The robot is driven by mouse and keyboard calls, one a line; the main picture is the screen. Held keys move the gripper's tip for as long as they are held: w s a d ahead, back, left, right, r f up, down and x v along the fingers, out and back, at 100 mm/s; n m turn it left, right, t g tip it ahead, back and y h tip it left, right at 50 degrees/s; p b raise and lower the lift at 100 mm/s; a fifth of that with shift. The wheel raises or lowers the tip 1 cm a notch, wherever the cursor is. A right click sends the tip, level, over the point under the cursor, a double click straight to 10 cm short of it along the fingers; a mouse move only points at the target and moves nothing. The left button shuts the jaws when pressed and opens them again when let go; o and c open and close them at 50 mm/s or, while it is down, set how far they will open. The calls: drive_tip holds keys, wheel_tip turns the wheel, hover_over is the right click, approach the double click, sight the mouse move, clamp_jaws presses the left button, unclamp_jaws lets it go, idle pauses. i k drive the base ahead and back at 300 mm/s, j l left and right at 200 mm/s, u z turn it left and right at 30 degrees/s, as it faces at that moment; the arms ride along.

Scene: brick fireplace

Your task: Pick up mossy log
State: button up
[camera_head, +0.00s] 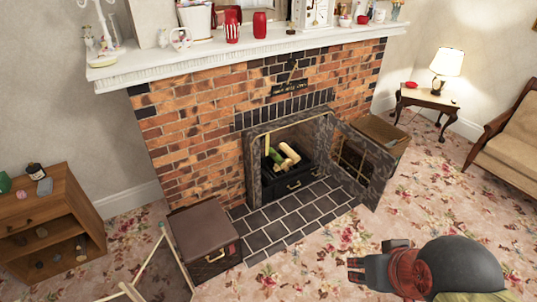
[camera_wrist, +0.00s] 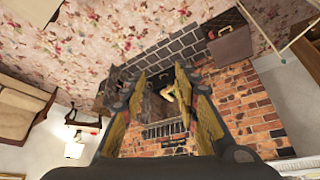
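Several logs lie in the fireplace opening. A greenish log (camera_head: 275,156), seemingly the mossy one, is at the left of the pile in the head view, beside pale logs (camera_head: 290,153). In the wrist view, the picture is turned over and the pale logs (camera_wrist: 168,95) show small between my fingers; the mossy one cannot be told apart there. My gripper (camera_head: 356,270) is at the lower right of the head view, over the carpet and well apart from the fireplace. In the wrist view, my gripper (camera_wrist: 162,76) has its fingers spread with nothing held.
An open fireplace door (camera_head: 362,166) stands to the right of the opening. A brown box (camera_head: 204,240) sits at the left of the tiled hearth (camera_head: 292,218). A wooden shelf (camera_head: 60,215) stands far left.

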sight(277, 158)
drive_tip(key=i+j+z, duration=0.1)
drive_tip(key=i, duration=0.4)
drive_tip(key=i+j+z, duration=0.15)
drive_tip(key=i+j, duration=0.2)
drive_tip(key=i, duration=0.15)
drive_tip(key=i+j+z, duration=0.1)
drive_tip(key=i+j, duration=0.2)
drive_tip(key=i, duration=0.15)
drive_tip(key=i+z, duration=0.2)
drive_tip(key=i, duration=1.35)
